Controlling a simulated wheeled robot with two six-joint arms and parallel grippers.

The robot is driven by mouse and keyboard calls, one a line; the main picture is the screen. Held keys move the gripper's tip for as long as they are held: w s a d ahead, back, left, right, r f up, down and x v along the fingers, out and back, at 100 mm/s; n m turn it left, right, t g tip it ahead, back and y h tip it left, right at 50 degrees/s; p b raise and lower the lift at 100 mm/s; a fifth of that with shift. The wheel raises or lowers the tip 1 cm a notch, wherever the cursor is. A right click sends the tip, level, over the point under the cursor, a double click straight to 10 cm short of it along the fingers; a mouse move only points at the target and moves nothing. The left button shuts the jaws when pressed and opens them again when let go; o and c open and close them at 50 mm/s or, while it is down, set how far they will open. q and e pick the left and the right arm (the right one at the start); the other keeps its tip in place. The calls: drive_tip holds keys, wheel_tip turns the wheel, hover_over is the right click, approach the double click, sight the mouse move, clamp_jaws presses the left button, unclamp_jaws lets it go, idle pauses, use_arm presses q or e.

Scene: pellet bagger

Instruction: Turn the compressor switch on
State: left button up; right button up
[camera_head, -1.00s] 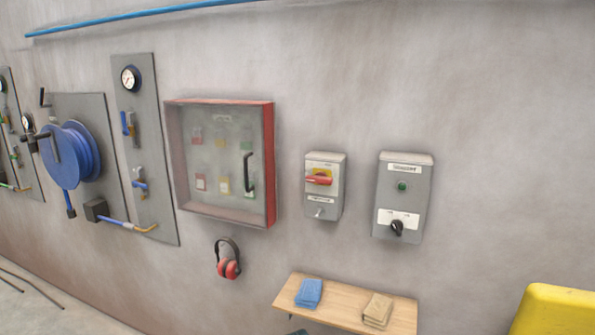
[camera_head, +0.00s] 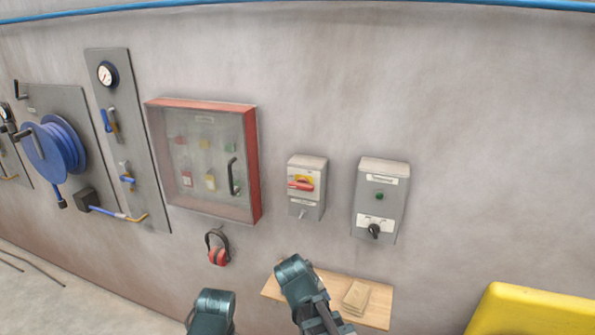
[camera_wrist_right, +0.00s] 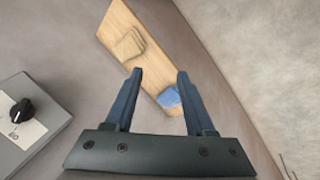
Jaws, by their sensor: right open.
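A grey switch box (camera_head: 382,190) hangs on the wall right of centre in the head view. It has a dark green lamp (camera_head: 379,196) and a black rotary knob (camera_head: 374,230) on a white plate below. Its label is too blurred to read surely. The knob (camera_wrist_right: 21,111) also shows at the left edge of the right wrist view; its setting is unclear. My right gripper (camera_wrist_right: 160,72) is open and empty, apart from the box, with the shelf beyond its fingers. In the head view, teal arm parts show at the bottom, without clear fingers. My left gripper is not in view.
A second grey box (camera_head: 307,187) with a red-and-yellow handle hangs left of the switch box. A wooden shelf (camera_head: 376,312) below holds a tan cloth (camera_head: 354,297) and a blue cloth (camera_wrist_right: 169,97). A red-framed cabinet (camera_head: 254,165), ear defenders (camera_head: 218,250) and a yellow object (camera_head: 535,312) are nearby.

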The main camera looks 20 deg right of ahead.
drive_tip(key=w+d+r+n+t+h, duration=0.1)
drive_tip(key=w+d+r+t+h, duration=0.15)
drive_tip(key=w+r, duration=0.25)
drive_tip(key=n+t+h, duration=0.3)
drive_tip(key=n+t, duration=0.5)
drive_tip(key=t, duration=0.2)
approach(300, 188)
drive_tip(key=shift+g, duration=0.25)
drive_tip(key=x, duration=0.9)
drive_tip(key=shift+w+r, duration=0.2)
clamp_jaws()
